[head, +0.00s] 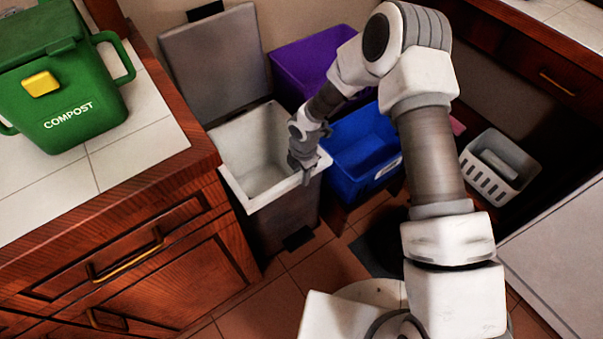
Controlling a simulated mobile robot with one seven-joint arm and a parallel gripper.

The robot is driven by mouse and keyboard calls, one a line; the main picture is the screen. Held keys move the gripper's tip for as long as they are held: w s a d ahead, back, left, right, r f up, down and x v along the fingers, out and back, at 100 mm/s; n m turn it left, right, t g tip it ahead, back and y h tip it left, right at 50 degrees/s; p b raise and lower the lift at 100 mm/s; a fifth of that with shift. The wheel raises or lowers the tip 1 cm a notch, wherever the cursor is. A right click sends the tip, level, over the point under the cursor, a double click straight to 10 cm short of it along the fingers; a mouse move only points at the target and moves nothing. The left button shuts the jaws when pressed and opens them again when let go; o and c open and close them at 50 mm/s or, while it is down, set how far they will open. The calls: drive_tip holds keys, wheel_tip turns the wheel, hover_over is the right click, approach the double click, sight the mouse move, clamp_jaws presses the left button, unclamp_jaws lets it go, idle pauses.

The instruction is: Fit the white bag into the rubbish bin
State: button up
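The rubbish bin (284,213) is a grey box standing on the floor between the counter and the blue bin, with its lid (215,63) raised at the back. A white lining (243,146), which looks like the white bag, covers its inner walls and folds over the rim. I cannot tell how well it sits at every corner. My gripper (306,176) points down at the bin's right rim, near the front right corner. It looks close to or touching the rim. Its fingers are small and partly merged with the rim, so their opening does not show.
A blue bin (362,150) stands right of the rubbish bin, and a purple bin (305,66) behind it. A green compost container (65,85) stands on the left counter (150,155). Tiled floor (275,305) is clear in front.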

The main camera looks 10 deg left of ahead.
drive_tip(key=o, duration=0.3)
drive_tip(key=shift+r, duration=0.15)
wheel_tip(320, 180, up, 12)
drive_tip(key=r+p, duration=0.1)
drive_tip(key=p, duration=0.3)
drive_tip(key=s+d+r+m+t+h, duration=0.1)
drive_tip(key=d+r+m, duration=0.7)
drive_tip(key=r, duration=0.4)
drive_tip(key=s+d+r+m+t+h, duration=0.1)
drive_tip(key=s+d+r+m+t, duration=0.1)
drive_tip(key=d+r+m, duration=0.7)
drive_tip(key=s+d+r+m+t, duration=0.1)
drive_tip(key=s+d+r+m, duration=0.4)
drive_tip(key=s, duration=0.3)
drive_tip(key=s+d+r+m+t+y, duration=0.1)
drive_tip(key=s+d+r+m, duration=0.4)
drive_tip(key=s+r, duration=0.3)
drive_tip(key=shift+s+r+m+y, duration=0.2)
drive_tip(key=shift+r+m+y, duration=0.1)
drive_tip(key=shift+m, duration=0.2)
